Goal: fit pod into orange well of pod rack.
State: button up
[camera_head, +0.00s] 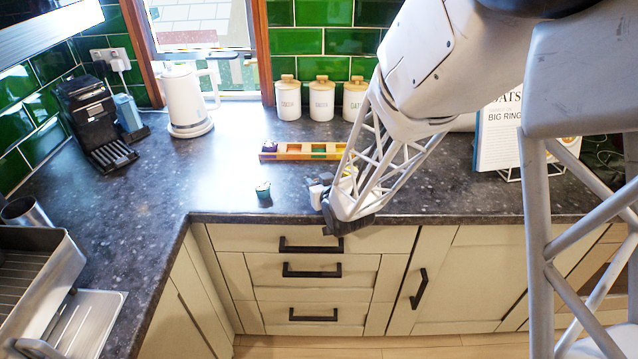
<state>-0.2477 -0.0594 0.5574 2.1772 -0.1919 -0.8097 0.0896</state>
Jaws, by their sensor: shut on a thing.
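The pod rack (283,157) is a long, low wooden block near the middle of the counter. Its row of coloured wells includes a purple one at the left end; the right end is hidden behind my arm, and I cannot pick out the orange well clearly. My gripper (318,193) is in front of the rack, above the counter's front edge. It is shut on a small pod, mostly hidden by the fingers, whose colour I cannot tell. Another small pod, teal with a dark top (263,190), stands on the counter left of my gripper, apart from it.
Three white canisters (321,99) stand behind the rack by the green tiles. A white kettle (186,100) and a black coffee machine (92,118) are at the back left. A book on a stand (497,135) is at right. The counter left of the rack is clear.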

jog(key=shift+w+f, duration=0.1)
jog(key=shift+f, duration=0.05)
dwell(0.3)
jog(key=o, duration=0.9)
jog(key=shift+v, duration=3.85)
